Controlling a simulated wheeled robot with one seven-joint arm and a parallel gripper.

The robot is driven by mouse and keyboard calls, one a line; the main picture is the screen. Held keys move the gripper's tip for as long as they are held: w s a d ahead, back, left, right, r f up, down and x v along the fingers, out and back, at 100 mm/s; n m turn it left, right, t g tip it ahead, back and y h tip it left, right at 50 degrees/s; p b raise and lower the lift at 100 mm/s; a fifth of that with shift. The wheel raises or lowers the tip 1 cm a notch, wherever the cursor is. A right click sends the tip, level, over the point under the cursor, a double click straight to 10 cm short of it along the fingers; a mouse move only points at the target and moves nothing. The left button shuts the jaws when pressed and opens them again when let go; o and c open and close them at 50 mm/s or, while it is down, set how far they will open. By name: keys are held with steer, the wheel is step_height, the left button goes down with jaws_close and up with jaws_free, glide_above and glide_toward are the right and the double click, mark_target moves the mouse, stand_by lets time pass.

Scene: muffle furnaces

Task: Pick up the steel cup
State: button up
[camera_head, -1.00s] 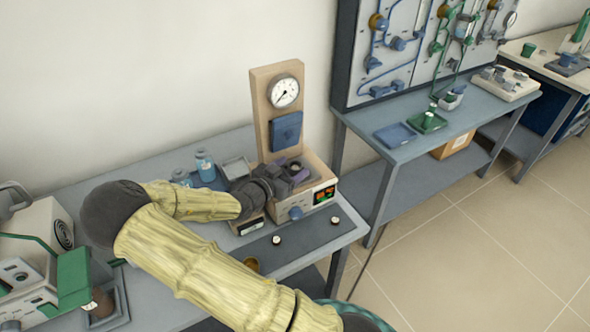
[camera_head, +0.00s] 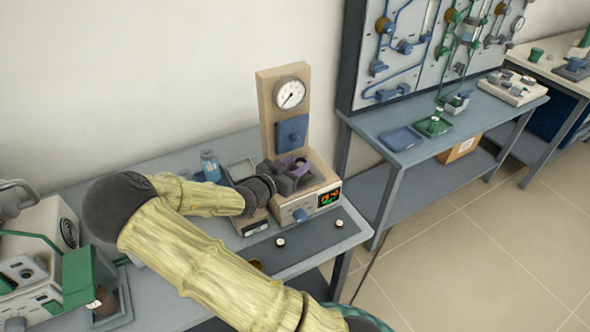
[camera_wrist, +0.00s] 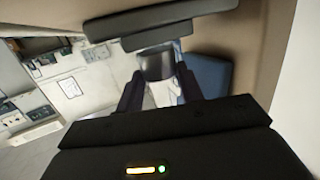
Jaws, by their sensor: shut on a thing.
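The steel cup (camera_wrist: 157,66) is small and grey and sits between my two fingers in the wrist view. In the head view the cup (camera_head: 300,162) is a small dark round shape at the far end of the jaws, partly hidden by them. My gripper (camera_head: 293,172) is shut on the cup, over the top of the beige instrument (camera_head: 300,208) with the lit display. My gripper's fingers (camera_wrist: 160,88) also show in the wrist view, one on each side of the cup. I cannot tell how much gap lies beneath the cup.
A beige upright panel with a round gauge (camera_head: 290,93) and a blue block (camera_head: 292,132) stands close behind my gripper. A blue-capped bottle (camera_head: 210,166) and a grey tray (camera_head: 241,171) are to the left. A green-fronted device (camera_head: 84,280) stands at lower left.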

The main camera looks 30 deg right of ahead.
steer(key=shift+a+r, duration=0.15)
steer(key=shift+r, duration=0.55)
steer(key=f+v, duration=0.2)
steer(key=v, duration=1.5)
steer(key=shift+s+a+f, duration=0.35)
steer(key=shift+a+f, duration=0.1)
steer(key=shift+w+d, duration=0.1)
